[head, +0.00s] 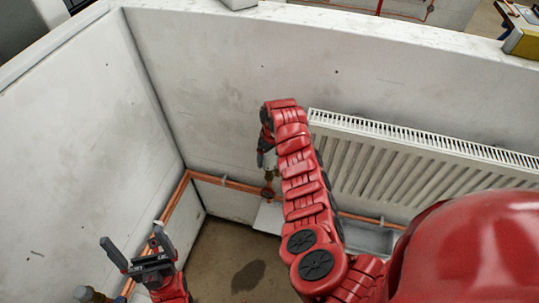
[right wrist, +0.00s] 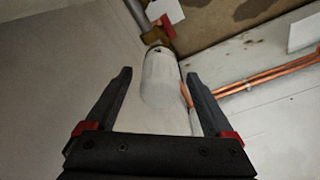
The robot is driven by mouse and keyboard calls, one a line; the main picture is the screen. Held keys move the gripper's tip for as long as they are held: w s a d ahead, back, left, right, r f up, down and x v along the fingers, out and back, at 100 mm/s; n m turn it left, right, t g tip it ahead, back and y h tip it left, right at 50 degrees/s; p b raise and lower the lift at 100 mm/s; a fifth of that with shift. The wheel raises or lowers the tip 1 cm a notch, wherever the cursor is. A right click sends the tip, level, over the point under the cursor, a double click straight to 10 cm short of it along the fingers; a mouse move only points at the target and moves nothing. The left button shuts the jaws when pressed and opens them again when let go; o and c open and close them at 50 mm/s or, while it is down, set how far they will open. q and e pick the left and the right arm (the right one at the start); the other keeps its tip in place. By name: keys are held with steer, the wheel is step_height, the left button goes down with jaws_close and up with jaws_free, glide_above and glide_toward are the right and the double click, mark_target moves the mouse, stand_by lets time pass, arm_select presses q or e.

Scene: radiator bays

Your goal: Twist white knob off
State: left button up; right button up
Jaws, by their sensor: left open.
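The white knob (right wrist: 162,78) is a pale, rounded cylinder below a brass fitting (right wrist: 152,33) in the right wrist view. My right gripper (right wrist: 159,74) has its two dark fingers spread on either side of the knob, with a gap on the left; contact on the right is unclear. In the head view my right gripper (head: 266,158) is beside the wall pipework, largely covered by my arm, so the knob cannot be made out clearly there. My left gripper (head: 131,236) is open and empty at the lower left.
A white radiator (head: 400,160) hangs on the back wall to the right. Copper pipe (head: 228,182) runs low along the walls. A red lever (right wrist: 167,27) and a white tag (right wrist: 166,8) are near the fitting. A grey tray (head: 368,240) lies below the radiator.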

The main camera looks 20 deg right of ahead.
jaws_close()
steer(key=shift+f, duration=0.1)
stand_by(0.6)
